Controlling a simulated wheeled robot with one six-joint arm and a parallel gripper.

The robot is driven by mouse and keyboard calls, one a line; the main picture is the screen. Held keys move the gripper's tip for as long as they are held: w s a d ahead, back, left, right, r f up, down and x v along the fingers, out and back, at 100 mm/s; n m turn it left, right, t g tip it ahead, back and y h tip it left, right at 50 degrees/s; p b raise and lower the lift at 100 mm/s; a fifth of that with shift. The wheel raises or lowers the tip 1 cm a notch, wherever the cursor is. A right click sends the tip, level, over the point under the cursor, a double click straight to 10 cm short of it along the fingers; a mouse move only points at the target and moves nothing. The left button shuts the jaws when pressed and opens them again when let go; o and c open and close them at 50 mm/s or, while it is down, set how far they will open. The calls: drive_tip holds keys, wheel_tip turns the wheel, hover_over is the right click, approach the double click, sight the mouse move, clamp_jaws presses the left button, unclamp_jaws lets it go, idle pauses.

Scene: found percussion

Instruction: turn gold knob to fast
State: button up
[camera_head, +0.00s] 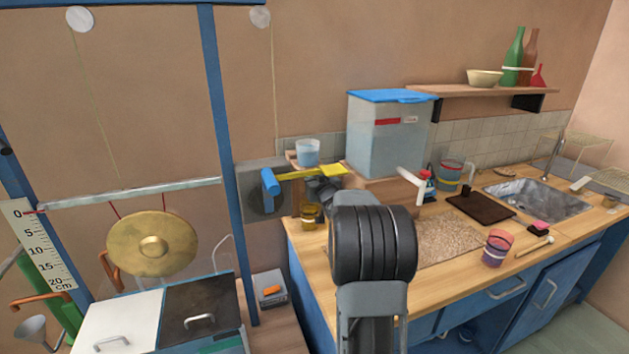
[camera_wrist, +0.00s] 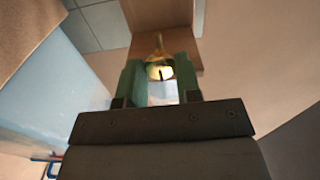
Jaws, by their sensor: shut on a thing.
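The gold knob (camera_wrist: 160,70) shows in the wrist view as a small round piece with a bright pale face and a dark mark. A thin brass-coloured tip stands just beyond it, against brown wood. The green fingers of my gripper (camera_wrist: 160,84) are on both sides of the knob and shut on it. In the head view my gripper (camera_head: 324,190) is by the wall, left of the water tank, partly hidden behind my dark arm. I cannot make out the knob there, nor any "fast" marking in either view.
The clear tank (camera_head: 385,140) with a blue lid stands close right of my gripper. A clear cup (camera_head: 307,153), a yellow bar (camera_head: 325,171), a blue hammer-like piece (camera_head: 269,184) and an amber cup (camera_head: 311,216) are close by. A gong (camera_head: 152,244) hangs at left.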

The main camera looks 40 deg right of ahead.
drive_tip(key=shift+n+b, duration=9.35)
drive_tip(key=shift+n, duration=7.05)
drive_tip(key=o, duration=0.9)
